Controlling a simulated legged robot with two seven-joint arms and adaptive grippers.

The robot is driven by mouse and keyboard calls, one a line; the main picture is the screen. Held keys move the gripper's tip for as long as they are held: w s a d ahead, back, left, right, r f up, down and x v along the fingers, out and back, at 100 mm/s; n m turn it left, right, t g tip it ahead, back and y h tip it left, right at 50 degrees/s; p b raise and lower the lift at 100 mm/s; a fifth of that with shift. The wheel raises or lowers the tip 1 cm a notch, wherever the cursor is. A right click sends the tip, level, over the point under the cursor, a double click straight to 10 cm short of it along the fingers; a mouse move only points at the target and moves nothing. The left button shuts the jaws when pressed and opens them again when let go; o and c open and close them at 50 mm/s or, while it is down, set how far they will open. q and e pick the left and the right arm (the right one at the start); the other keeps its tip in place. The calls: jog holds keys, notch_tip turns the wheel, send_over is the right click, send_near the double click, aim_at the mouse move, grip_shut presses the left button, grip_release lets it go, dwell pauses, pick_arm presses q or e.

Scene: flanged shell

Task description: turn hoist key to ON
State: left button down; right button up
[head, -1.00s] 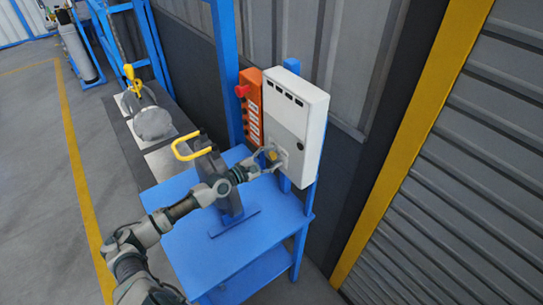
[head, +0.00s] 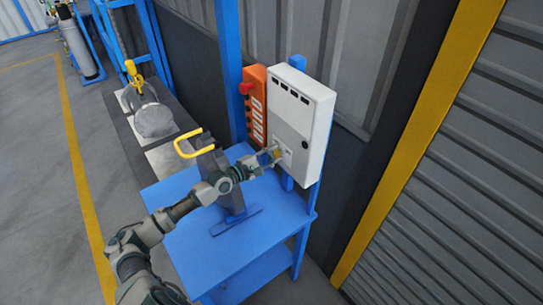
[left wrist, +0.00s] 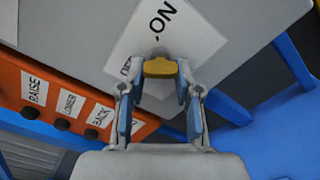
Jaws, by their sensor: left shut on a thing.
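The hoist key (left wrist: 160,68) is a yellow handle on the front of the white control box (head: 303,100). In the left wrist view it sits between the fingertips of my left gripper (left wrist: 158,85), which is shut on it. A white label (left wrist: 190,42) behind the key reads "ON" at its upper part; the "OFF" lettering is partly hidden by the key and finger. In the head view my left gripper (head: 268,158) reaches the lower front of the box, and the key there is mostly hidden by the fingers. My right gripper is not in view.
An orange pendant (head: 255,100) with a red button hangs left of the box. A yellow hoist hook (head: 134,75) hangs over a grey flanged shell (head: 155,121).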

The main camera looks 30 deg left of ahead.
pick_arm(q)
jog(key=m, duration=0.2)
jog(key=m+b, duration=0.1)
jog(key=m, duration=0.1)
jog(key=shift+d+r+m, duration=0.15)
jog(key=shift+m, duration=0.25)
jog(key=m+b, duration=0.2)
jog(key=m, duration=0.2)
jog(key=shift+d+m, duration=0.1)
jog(key=shift+m, duration=0.2)
jog(key=m, duration=0.3)
jog(key=shift+s+d+b, duration=0.1)
jog(key=shift+d+b, duration=0.1)
jog(key=shift+b, duration=0.1)
jog(key=shift+f+m, duration=0.2)
jog(key=shift+m, duration=1.4)
jog(key=c, duration=0.8)
grip_release()
jog(key=shift+a+r, duration=0.1)
